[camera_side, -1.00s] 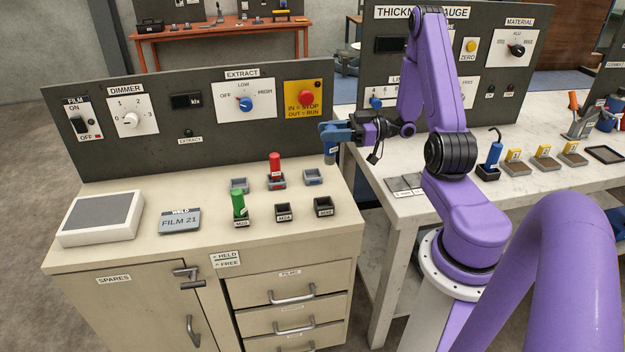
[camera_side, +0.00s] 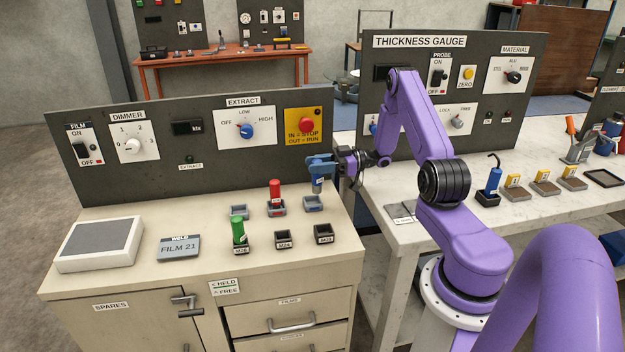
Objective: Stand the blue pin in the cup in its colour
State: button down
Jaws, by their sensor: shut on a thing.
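My gripper (camera_side: 320,165) is shut on the blue pin (camera_side: 318,184), which hangs roughly upright below the fingers. The pin's lower end shows just above the back right cup (camera_side: 313,204); I cannot tell whether it is over the opening or slightly behind it. That cup looks grey-blue and empty. The red pin (camera_side: 275,189) stands in the back middle cup (camera_side: 277,210). The back left cup (camera_side: 239,212) is empty. The green pin (camera_side: 239,230) stands in the front left cup (camera_side: 241,251).
Two dark empty cups, the front middle (camera_side: 283,241) and front right (camera_side: 323,234), stand in front. A FILM 21 plate (camera_side: 179,248) and a white box with a grey top (camera_side: 100,244) lie left. The control panel (camera_side: 215,150) rises close behind.

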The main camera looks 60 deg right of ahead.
aim_at(313, 178)
jog(key=shift+w+d+f, duration=0.2)
jog(key=shift+w+f, duration=0.2)
jog(key=shift+f, duration=0.65)
jog(key=shift+w+d+f, duration=0.25)
jog(key=shift+w+f, duration=0.15)
jog(key=shift+f, duration=0.6)
jog(key=shift+w+d+f, duration=0.2)
jog(key=shift+w+f, duration=0.2)
jog(key=shift+f, duration=0.65)
jog(key=shift+f, duration=0.3)
jog(key=c, duration=0.7)
grip_release()
jog(key=shift+c, duration=0.2)
